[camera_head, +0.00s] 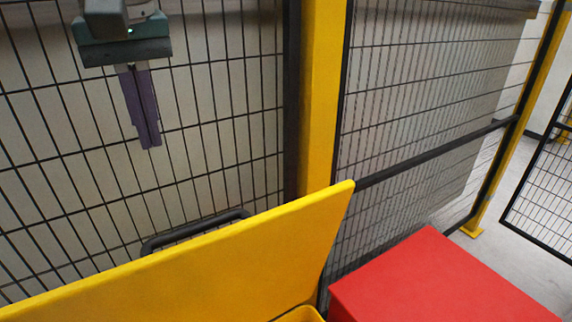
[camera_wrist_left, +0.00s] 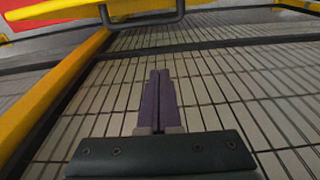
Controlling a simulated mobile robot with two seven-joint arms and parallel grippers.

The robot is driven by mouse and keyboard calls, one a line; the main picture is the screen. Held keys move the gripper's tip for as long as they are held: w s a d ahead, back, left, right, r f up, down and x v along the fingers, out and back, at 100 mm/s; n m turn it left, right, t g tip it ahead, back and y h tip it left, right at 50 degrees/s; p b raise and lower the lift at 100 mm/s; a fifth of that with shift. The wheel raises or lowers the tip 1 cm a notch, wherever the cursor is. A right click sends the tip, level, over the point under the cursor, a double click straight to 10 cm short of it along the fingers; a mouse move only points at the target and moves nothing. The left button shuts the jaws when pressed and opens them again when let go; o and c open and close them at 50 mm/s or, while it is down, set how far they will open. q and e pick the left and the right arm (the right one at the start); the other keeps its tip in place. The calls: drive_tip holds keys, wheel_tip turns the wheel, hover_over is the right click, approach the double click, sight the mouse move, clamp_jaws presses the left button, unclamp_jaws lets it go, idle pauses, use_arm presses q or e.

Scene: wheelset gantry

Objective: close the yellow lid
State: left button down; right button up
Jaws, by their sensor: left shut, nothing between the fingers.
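The yellow lid (camera_head: 215,265) stands raised and tilted in the lower part of the head view, with a dark handle (camera_head: 195,232) at its upper back edge. A small part of the yellow box rim (camera_head: 300,315) shows below it at the bottom edge. In the left wrist view the lid (camera_wrist_left: 60,8) and its handle (camera_wrist_left: 140,14) are at the top. My left gripper (camera_head: 150,146) is shut and empty, above the handle and apart from the lid. Its closed purple fingers (camera_wrist_left: 158,76) point toward the handle in the wrist view. My right gripper is out of view.
A red box (camera_head: 440,285) stands to the right of the yellow lid. A black mesh fence (camera_head: 230,120) with a yellow post (camera_head: 322,90) runs behind the lid and close to my left gripper. Grey floor (camera_head: 490,245) shows at the right.

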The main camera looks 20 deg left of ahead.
use_arm(q)
wheel_tip(320, 180, down, 12)
drive_tip(key=s+d+p, duration=0.1)
drive_tip(key=shift+d+r, duration=0.2)
drive_tip(key=shift+r, duration=0.05)
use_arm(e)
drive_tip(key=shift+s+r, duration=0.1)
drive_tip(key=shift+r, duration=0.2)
use_arm(q)
drive_tip(key=shift+s+p, duration=0.1)
drive_tip(key=shift+p, duration=0.2)
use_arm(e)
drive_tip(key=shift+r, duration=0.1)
